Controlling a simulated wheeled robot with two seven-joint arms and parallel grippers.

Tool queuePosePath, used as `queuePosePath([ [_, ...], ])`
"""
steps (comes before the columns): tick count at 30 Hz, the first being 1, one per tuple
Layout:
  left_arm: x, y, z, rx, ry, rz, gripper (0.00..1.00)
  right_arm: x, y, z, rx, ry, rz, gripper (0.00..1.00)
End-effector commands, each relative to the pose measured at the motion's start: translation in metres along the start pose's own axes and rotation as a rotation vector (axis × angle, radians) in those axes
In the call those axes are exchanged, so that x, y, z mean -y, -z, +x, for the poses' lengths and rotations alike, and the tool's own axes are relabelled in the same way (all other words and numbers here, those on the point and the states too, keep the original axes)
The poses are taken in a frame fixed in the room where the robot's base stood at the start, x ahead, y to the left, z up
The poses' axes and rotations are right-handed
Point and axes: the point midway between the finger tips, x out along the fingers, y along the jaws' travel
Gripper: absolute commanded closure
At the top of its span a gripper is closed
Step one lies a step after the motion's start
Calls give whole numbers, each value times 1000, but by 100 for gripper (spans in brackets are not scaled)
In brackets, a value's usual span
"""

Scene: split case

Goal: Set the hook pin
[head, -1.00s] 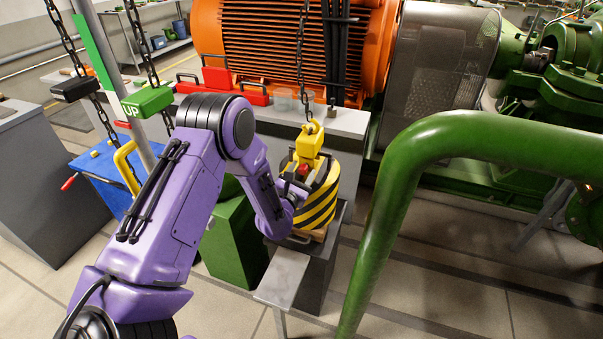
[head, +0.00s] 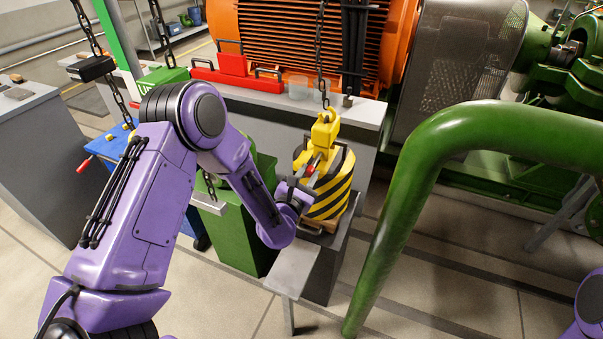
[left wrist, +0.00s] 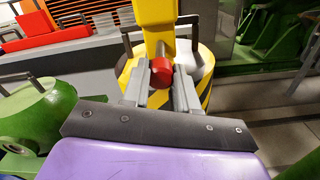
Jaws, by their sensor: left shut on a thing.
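The yellow hook block (head: 325,130) hangs on a chain above a yellow-and-black striped weight (head: 333,196). It also shows at the top of the left wrist view (left wrist: 158,18). My left gripper (head: 308,184) is at the near side of the block, above the weight's near edge. In the left wrist view its two grey fingers (left wrist: 161,84) are shut on the hook pin, whose round red head (left wrist: 160,73) shows between them. The red also shows in the head view (head: 311,170). The pin's far end is hidden, so I cannot tell how deep it sits.
The weight stands on a grey stand with a small grey ledge (head: 290,270) in front. A thick green pipe (head: 410,185) rises to its right. A green bin (head: 240,225) stands left behind my arm. An orange motor (head: 300,45) is behind. Part of my right arm shows at bottom right.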

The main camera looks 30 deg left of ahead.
Motion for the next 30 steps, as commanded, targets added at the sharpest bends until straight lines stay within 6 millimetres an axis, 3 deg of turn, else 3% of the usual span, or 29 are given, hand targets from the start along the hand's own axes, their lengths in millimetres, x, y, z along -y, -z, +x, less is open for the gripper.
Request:
queuePosePath([
  [2, 1, 2, -2, -6, 4, 0, 100, 0, 0, 0, 0, 0, 0, 100],
  [3, 1, 2, -2, -6, 4, 0, 66, 0, 0, 0, 0, 0, 0, 100],
  [5, 0, 2, -2, -6, 4, 0, 46, 0, 0, 0, 0, 0, 0, 100],
  [16, 1, 3, -9, -5, 3, 1, 46, 0, -1, 3, 0, 0, 0, 100],
  [24, 1, 4, -70, -6, 4, -1, 46, 2, -8, 19, 0, 0, 0, 100],
  [30, 0, 2, -102, -4, 3, 0, 46, 2, -10, 25, 0, 0, 0, 100],
])
